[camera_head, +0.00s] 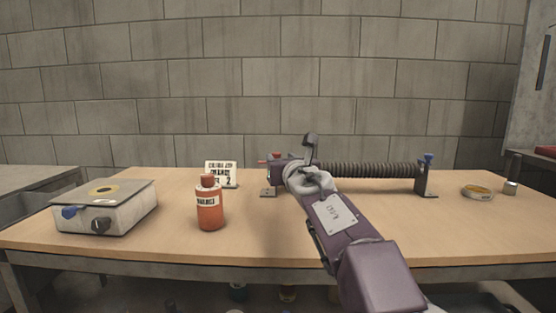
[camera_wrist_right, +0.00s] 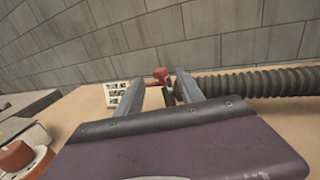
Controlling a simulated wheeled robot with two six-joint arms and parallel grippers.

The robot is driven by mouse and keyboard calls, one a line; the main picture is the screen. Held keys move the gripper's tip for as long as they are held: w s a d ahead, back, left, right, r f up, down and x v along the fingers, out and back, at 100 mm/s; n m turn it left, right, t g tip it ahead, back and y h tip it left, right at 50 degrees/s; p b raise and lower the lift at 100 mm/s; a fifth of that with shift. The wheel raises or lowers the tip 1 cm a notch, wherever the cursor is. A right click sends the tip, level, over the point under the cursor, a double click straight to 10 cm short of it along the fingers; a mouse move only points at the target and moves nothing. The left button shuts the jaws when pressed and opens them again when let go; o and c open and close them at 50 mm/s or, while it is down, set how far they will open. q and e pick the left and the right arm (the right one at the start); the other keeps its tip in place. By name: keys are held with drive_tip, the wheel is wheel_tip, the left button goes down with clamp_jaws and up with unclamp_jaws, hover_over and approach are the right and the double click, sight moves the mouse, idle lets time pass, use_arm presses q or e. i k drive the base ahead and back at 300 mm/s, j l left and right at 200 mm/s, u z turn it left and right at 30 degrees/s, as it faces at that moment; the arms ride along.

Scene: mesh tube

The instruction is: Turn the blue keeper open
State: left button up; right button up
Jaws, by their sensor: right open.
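A dark ribbed tube (camera_head: 365,170) lies level at the back of the table; it also shows in the wrist view (camera_wrist_right: 265,82). A small blue keeper (camera_head: 428,159) sits on top of the dark bracket (camera_head: 425,182) at the tube's right end. A red part (camera_head: 276,155) is at the left end; in the wrist view a red knob (camera_wrist_right: 160,74) appears between my fingertips. My right gripper (camera_head: 308,150) is open, at the tube's left end, well left of the blue keeper. Its fingers also show in the wrist view (camera_wrist_right: 158,88). Whether they touch anything is unclear. My left gripper is out of view.
A grey box (camera_head: 125,208) with a blue knob (camera_head: 70,212) stands at the left. A red-brown bottle (camera_head: 210,208) and a printed card (camera_head: 228,170) stand left of my arm. A round dish (camera_head: 478,193) and a small cylinder (camera_head: 511,186) stand at the right. The front right is clear.

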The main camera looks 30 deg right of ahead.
sight(429, 156)
drive_tip(key=k+j, duration=0.2)
drive_tip(key=k, duration=0.3)
drive_tip(key=k+j, duration=0.2)
drive_tip(key=k, duration=0.25)
